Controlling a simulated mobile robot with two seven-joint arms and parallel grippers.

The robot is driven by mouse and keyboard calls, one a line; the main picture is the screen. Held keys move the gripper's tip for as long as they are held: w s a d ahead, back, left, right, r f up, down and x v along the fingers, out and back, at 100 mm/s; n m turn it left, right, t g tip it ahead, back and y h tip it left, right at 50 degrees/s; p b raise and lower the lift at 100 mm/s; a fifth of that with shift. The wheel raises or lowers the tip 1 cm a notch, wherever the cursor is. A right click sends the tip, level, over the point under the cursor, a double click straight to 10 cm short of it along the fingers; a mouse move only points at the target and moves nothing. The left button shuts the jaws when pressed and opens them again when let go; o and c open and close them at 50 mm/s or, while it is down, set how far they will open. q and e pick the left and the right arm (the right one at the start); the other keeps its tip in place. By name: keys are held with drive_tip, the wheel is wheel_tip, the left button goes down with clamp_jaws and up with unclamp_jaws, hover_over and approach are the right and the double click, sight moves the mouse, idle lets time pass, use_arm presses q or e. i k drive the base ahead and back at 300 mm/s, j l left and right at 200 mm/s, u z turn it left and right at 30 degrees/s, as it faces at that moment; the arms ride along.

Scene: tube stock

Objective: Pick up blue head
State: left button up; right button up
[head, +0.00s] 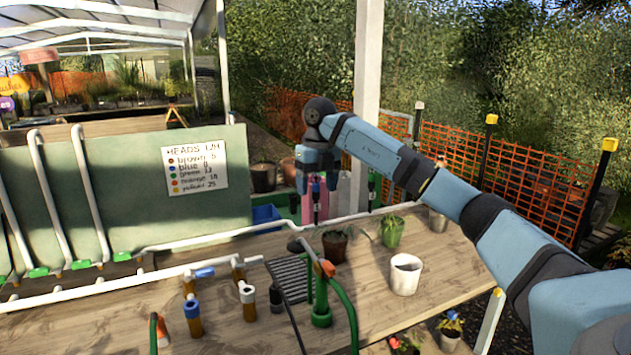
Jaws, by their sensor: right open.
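My right gripper (317,178) points down over the far edge of the table, with its fingers apart. A dark upright piece with a blue part near its top (316,189) shows just below and between the fingers; I cannot tell whether they touch it. It looks like a blue head. Similar dark pieces with green parts stand to its left (294,204) and to its right (372,188). Nearer, a brown tube has a blue cap (192,309), and a blue piece (204,273) lies by the white pipe. My left gripper is not in view.
A white pipe (210,237) runs across the wooden table (235,335). A blue bin (265,216) is behind. A green board carries a sign (195,165).

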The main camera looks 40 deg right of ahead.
sight(316, 185)
drive_tip(key=i+l, duration=0.9)
drive_tip(key=l, duration=0.25)
